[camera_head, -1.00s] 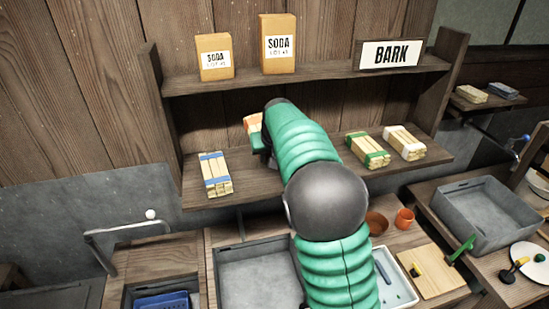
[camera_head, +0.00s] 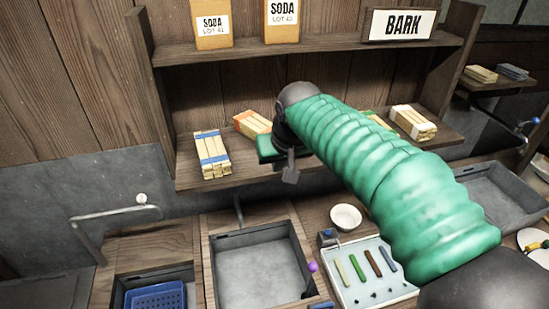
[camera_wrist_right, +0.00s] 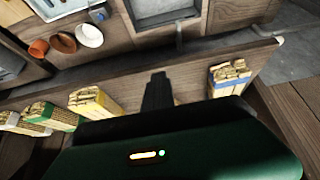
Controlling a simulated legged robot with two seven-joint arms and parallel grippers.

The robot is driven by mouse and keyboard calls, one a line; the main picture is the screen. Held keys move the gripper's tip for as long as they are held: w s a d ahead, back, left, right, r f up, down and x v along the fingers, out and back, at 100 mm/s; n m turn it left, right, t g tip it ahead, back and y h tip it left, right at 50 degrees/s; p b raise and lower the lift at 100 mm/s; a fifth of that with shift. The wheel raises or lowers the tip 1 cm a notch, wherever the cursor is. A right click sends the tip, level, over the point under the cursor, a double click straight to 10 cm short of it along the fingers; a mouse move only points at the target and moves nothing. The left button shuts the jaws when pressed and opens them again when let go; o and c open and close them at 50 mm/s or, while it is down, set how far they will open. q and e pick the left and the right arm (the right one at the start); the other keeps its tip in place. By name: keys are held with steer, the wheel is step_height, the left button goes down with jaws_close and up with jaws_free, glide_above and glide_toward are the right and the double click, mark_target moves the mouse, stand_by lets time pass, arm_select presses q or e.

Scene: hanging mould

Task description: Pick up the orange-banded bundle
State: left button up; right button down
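The orange-banded bundle (camera_head: 252,124) of pale sticks lies on the lower shelf, right of the blue-banded bundle (camera_head: 211,155). My left gripper is not in view.
The green-banded bundle (camera_head: 378,121), partly behind my arm, and the white-banded bundle (camera_head: 413,122) lie farther right on the shelf (camera_head: 335,161). Soda boxes (camera_head: 282,20) and a BARK sign (camera_head: 397,24) stand above. A grey basin (camera_head: 262,270) and a crayon tray (camera_head: 372,272) are below.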

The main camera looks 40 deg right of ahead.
steer(key=c, duration=2.2)
jaws_free()
steer(key=shift+s+d, duration=0.25)
steer(key=shift+s, duration=0.1)
steer(key=c, duration=0.9)
jaws_free()
steer(key=shift+w+a, duration=0.15)
steer(key=shift+a, duration=0.05)
steer(key=shift+c, duration=0.2)
steer(key=o, duration=0.5)
steer(key=shift+d, duration=0.1)
steer(key=shift+r, duration=0.15)
